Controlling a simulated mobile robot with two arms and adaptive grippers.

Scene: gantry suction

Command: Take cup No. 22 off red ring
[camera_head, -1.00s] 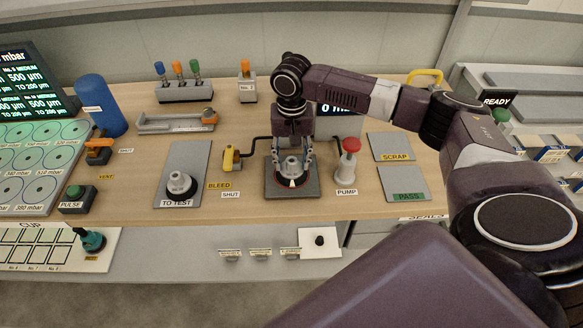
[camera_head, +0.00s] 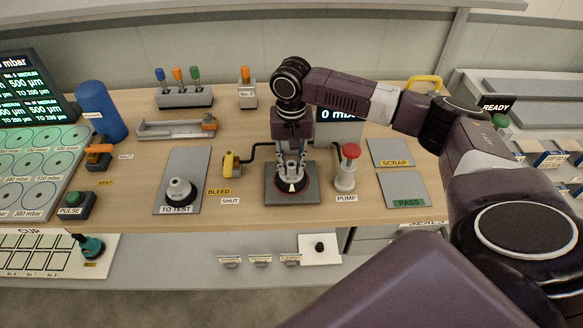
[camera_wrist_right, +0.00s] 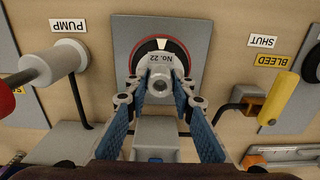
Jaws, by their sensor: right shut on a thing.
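Cup No. 22 (camera_wrist_right: 160,74) is a grey cup with a black "No. 22" label and a round top stub. It also shows in the head view (camera_head: 291,174), at the red ring (camera_head: 279,190) on a dark grey plate. In the right wrist view the red ring (camera_wrist_right: 135,55) shows around and behind the cup. I cannot tell whether the cup touches it. My right gripper (camera_head: 291,166) points down over the plate, its blue fingers shut on the cup. In the wrist view the right gripper (camera_wrist_right: 160,88) has one finger on each side of the cup. My left gripper is out of view.
A red-topped pump knob (camera_head: 348,165) stands right of the plate and a yellow bleed handle (camera_head: 230,164) left of it. Another cup (camera_head: 180,190) stands on the TO TEST plate (camera_head: 184,160). The SCRAP (camera_head: 385,148) and PASS (camera_head: 400,184) pads are empty.

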